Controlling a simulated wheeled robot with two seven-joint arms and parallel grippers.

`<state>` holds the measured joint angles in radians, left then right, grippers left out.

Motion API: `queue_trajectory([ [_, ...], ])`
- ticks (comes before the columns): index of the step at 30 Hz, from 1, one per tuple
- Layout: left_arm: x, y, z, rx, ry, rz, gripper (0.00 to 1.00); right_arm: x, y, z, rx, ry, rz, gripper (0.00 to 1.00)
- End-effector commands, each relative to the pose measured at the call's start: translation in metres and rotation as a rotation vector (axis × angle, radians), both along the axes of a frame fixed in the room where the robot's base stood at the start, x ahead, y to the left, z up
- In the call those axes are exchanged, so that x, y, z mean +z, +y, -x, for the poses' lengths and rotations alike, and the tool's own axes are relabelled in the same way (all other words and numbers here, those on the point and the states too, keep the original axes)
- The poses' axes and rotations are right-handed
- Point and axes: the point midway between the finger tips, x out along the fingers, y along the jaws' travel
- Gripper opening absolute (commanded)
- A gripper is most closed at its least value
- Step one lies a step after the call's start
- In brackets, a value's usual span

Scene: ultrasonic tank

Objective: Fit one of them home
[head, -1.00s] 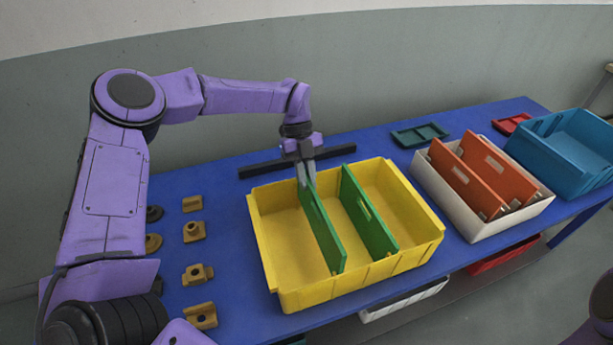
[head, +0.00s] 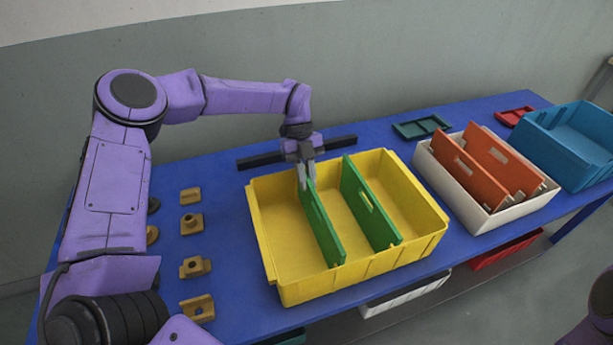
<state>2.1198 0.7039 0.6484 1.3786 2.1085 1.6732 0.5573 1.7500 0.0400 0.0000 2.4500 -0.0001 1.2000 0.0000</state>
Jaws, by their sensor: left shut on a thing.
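A yellow bin (head: 355,272) stands on the blue table with two green divider plates in it. The left green divider (head: 322,228) is held at its far end by my left gripper (head: 305,183), which is shut on it from above. It stands roughly upright, crossing the bin from back to front; whether its lower edge sits in a slot is hidden. The right green divider (head: 371,205), with a slot-shaped hole, stands across the bin, apart from the left one. My right gripper is not in view; only a bit of purple arm shows at the lower right.
A white bin (head: 487,222) with orange dividers (head: 468,172) and a blue bin (head: 570,150) stand to the right. Small brass-coloured parts (head: 193,223) lie left of the yellow bin. A black bar (head: 265,160) lies behind it. Green (head: 420,127) and red trays lie at the back.

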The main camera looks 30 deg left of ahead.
Motion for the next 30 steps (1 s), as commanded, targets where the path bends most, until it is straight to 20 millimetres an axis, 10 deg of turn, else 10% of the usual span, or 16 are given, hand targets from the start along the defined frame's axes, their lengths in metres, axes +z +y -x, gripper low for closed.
queue_trajectory([
  [18, -0.0113, -0.0002, -0.0001, 0.001, 0.0, 0.001, 0.0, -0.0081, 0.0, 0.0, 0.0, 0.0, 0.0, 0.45],
  [21, -0.0113, -0.0002, -0.0001, 0.001, 0.0, 0.001, 0.44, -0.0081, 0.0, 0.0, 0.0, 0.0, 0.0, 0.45],
  [30, -0.011, 0.0006, -0.0005, 0.001, 0.0, 0.0, 0.45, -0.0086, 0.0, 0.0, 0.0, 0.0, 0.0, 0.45],
])
